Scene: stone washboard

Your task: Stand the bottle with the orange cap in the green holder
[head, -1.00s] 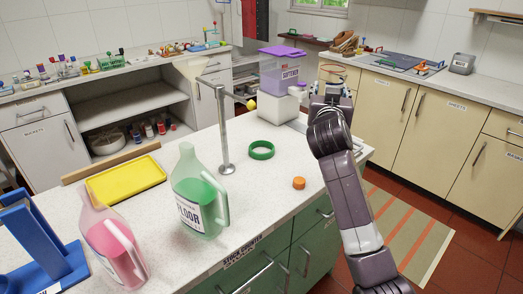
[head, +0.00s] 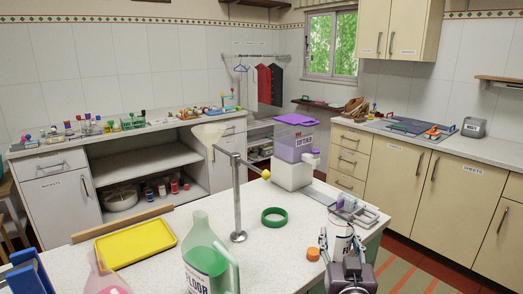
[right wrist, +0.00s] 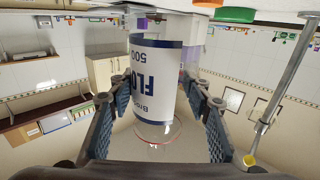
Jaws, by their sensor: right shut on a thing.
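My right gripper (head: 341,246) is shut on a clear bottle with a white and blue label (head: 341,226), held upright near the counter's right edge. The label also shows between the fingers in the right wrist view (right wrist: 150,72), which is upside down. I see no cap on this bottle. An orange cap (head: 313,254) lies on the counter just left of the gripper. The green holder, a low ring (head: 274,224), lies empty on the counter further left and back. It shows at the top of the right wrist view (right wrist: 236,15). My left gripper is out of view.
A metal post with a yellow-tipped arm (head: 238,205) stands left of the ring. A purple-lidded dispenser (head: 295,145) stands behind it. A green floor-cleaner jug (head: 203,262), a yellow tray (head: 136,245) and a blue stand (head: 28,275) are at left.

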